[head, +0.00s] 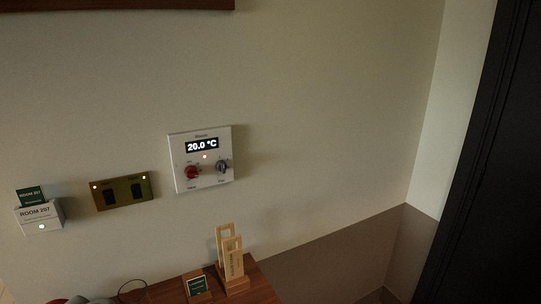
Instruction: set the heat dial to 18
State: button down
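A white thermostat panel (205,184) is fixed on the wall left of the middle in the head view. Its dark display (202,145) reads 20.0 °C. A red knob (192,172) is at the panel's lower left and a grey-black knob (222,166) at its lower right. The small lettering around both knobs is too small to read for certain, so I cannot tell which is the heat dial. My gripper is not in view.
A brass switch plate (122,191) and a room 207 card holder (40,217) are on the wall to the left. Below, a wooden surface (262,287) bears a wooden stand (232,262) and a small green sign (198,285). A dark door or frame (480,160) stands right.

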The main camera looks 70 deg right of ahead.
aim_at(190, 171)
jog(key=z, duration=2.6)
jog(key=k, duration=0.5)
jog(key=u, duration=0.8)
jog(key=i, duration=0.5)
jog(key=z, duration=0.05)
jog(key=k, duration=0.55)
jog(key=u, duration=1.15)
jog(key=i, duration=0.35)
jog(key=u, duration=0.4)
